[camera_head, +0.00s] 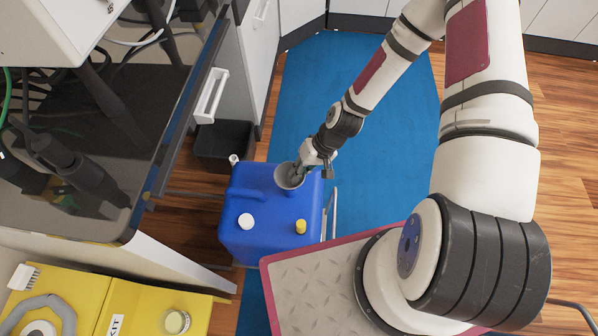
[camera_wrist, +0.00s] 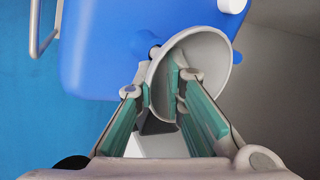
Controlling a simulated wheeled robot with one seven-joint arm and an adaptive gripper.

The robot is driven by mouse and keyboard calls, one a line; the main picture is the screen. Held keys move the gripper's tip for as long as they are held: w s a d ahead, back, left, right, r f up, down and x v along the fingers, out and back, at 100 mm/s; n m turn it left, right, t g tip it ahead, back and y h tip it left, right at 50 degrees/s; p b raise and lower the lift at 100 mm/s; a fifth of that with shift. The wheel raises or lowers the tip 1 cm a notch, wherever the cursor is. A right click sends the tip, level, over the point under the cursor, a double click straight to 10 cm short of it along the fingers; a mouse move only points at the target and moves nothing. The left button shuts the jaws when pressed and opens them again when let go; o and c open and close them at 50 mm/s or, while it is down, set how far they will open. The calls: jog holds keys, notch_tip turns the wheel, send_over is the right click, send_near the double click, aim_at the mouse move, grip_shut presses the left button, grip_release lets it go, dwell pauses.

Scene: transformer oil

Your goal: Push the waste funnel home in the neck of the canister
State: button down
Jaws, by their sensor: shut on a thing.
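The grey waste funnel (camera_head: 287,178) is at the top of the blue canister (camera_head: 258,207), towards its far right corner, with its wide mouth showing. My gripper (camera_head: 301,166) is shut on the funnel's wall. In the wrist view, the funnel (camera_wrist: 213,52) is tilted across the picture, with one finger of my gripper (camera_wrist: 160,84) inside the bowl and the other outside. The canister (camera_wrist: 105,40) lies behind it there. The funnel's stem and the canister's neck are mostly hidden, so I cannot tell how deep the stem sits.
A white cap (camera_head: 245,221) and a yellow cap (camera_head: 300,227) are on the canister's top. A metal rail (camera_head: 331,212) stands at its right. A black bin (camera_head: 224,145) is behind it, and a bench (camera_head: 150,190) is at the left. The blue mat (camera_head: 330,80) beyond is clear.

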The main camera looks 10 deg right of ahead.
jog(key=shift+f, duration=0.5)
jog(key=c, duration=1.6)
grip_release()
jog(key=v, duration=1.2)
